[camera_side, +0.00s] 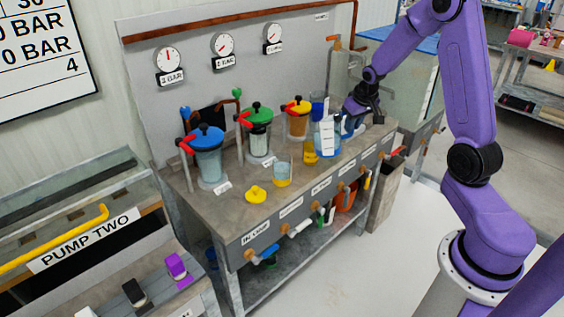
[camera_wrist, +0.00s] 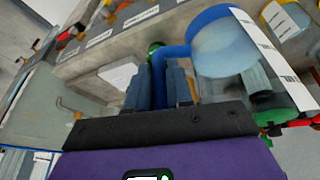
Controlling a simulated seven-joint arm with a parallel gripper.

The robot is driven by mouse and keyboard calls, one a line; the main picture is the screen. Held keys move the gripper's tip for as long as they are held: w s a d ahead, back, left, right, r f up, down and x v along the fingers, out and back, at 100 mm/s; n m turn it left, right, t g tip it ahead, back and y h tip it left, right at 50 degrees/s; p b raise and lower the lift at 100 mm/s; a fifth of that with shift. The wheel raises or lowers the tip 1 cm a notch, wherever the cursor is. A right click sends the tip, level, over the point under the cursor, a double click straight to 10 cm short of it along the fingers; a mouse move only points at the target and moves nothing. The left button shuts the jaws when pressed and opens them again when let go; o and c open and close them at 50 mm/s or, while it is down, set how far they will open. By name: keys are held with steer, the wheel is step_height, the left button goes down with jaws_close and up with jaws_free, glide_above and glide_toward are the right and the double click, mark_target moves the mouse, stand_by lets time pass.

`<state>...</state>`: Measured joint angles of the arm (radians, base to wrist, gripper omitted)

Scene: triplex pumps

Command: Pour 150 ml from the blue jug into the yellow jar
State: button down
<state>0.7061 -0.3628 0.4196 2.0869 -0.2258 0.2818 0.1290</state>
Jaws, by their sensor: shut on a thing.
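The blue jug (camera_side: 327,142) is clear with blue trim, a white scale strip and pale contents. It looks about upright near the bench's right end; I cannot tell whether it touches the bench. My gripper (camera_side: 363,106) is shut on its blue handle, at the jug's right. In the wrist view, my gripper (camera_wrist: 170,88) holds the handle, with the jug (camera_wrist: 225,47) beside the fingers. A small clear vessel with yellow in its lower part (camera_side: 283,173), seemingly the yellow jar, stands to the jug's left. A yellow knobbed lid (camera_side: 256,194) lies to its left.
Canisters with a blue lid (camera_side: 207,138), a green lid (camera_side: 258,115) and a yellow-orange lid (camera_side: 298,108) stand along the bench's back, with red levers. A yellow ring-shaped part (camera_side: 310,153) is close to the jug. The bench front (camera_side: 225,205) has free room.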

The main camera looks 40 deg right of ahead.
steer(key=shift+s+d+f+t+y+b, duration=0.1)
steer(key=shift+d+t+y+b, duration=0.4)
steer(key=shift+y+b, duration=0.15)
stand_by(0.4)
stand_by(0.9)
